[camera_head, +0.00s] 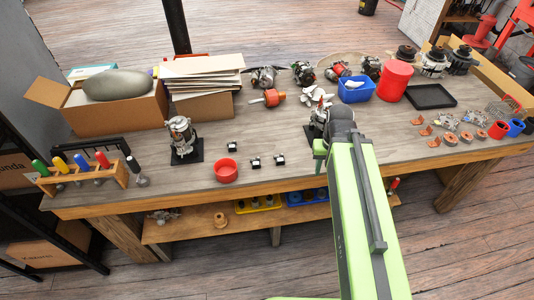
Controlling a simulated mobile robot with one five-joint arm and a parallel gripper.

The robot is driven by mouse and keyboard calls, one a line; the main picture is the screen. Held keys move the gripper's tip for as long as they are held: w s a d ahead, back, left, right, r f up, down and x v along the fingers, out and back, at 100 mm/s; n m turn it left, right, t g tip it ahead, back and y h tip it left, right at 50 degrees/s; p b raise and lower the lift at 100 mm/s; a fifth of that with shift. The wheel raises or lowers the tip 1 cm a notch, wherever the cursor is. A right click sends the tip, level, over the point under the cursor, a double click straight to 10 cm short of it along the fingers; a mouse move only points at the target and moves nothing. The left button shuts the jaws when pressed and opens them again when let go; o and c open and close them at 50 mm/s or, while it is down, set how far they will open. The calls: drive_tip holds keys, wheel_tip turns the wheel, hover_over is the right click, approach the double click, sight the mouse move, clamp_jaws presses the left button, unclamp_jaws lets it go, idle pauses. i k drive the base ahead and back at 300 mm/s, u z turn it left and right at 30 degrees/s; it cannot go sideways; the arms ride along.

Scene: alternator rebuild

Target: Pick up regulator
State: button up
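Several small parts lie on the workbench (200,185). Three small black parts, which look like regulators, sit left of my arm: one (232,147) farther back, one (255,162) in front of it, and one (280,159) to the right. I cannot confirm which one is the regulator. My arm reaches over the bench from the lower right. My gripper (320,150) is at its far end, right of the black parts and apart from them. The arm hides most of it, so its opening does not show.
A red round container (226,171) stands near the front edge. An alternator on a black stand (183,140) is at left, and another alternator (318,118) is beside my arm. A screwdriver rack (80,180) is far left. Cardboard boxes (118,113) and a blue bin (355,92) stand behind.

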sight(256, 164)
drive_tip(key=z, duration=0.1)
drive_tip(key=k, duration=1.35)
drive_tip(key=u, duration=0.5)
drive_tip(key=i, duration=1)
